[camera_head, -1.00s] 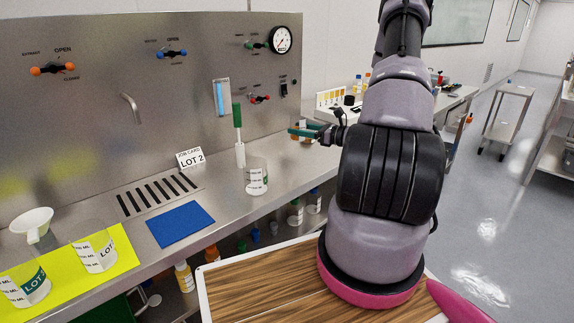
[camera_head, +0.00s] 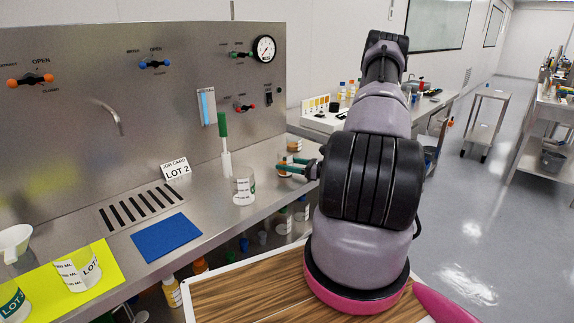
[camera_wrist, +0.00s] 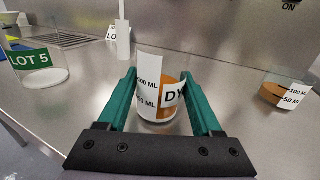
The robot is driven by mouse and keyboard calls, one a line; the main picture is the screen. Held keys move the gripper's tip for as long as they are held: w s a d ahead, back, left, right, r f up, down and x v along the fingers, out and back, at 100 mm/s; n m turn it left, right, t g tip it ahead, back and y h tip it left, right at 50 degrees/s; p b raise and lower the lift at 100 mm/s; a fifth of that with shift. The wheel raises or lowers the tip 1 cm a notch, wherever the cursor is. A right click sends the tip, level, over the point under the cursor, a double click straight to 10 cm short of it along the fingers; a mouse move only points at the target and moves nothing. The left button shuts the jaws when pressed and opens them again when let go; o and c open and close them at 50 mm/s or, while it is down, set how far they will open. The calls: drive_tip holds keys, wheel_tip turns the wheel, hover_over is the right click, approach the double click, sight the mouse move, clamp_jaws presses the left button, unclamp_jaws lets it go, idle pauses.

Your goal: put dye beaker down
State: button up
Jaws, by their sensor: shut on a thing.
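The dye beaker (camera_wrist: 158,90) is a clear beaker with a white "DY" label and orange-brown liquid. My gripper (camera_wrist: 160,95) is shut on it, one green finger on each side. The beaker looks upright, at or just above the steel counter; I cannot tell if its base touches. In the head view, the gripper (camera_head: 292,168) and the held beaker (camera_head: 283,167) are small, over the counter's front part, right of a clear beaker (camera_head: 243,188). That clear beaker, labelled LOT 5, shows at left in the wrist view (camera_wrist: 38,72).
Another beaker with orange-brown liquid (camera_wrist: 286,94) stands to the right, also behind the gripper in the head view (camera_head: 294,146). A green-handled brush (camera_head: 224,140) stands near the back panel. A blue mat (camera_head: 166,237) and yellow mat (camera_head: 105,270) lie left. Counter around the held beaker is clear.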

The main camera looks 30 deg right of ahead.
drive_tip(key=shift+f, duration=0.1)
drive_tip(key=o, duration=1.4)
drive_tip(key=shift+f, duration=0.1)
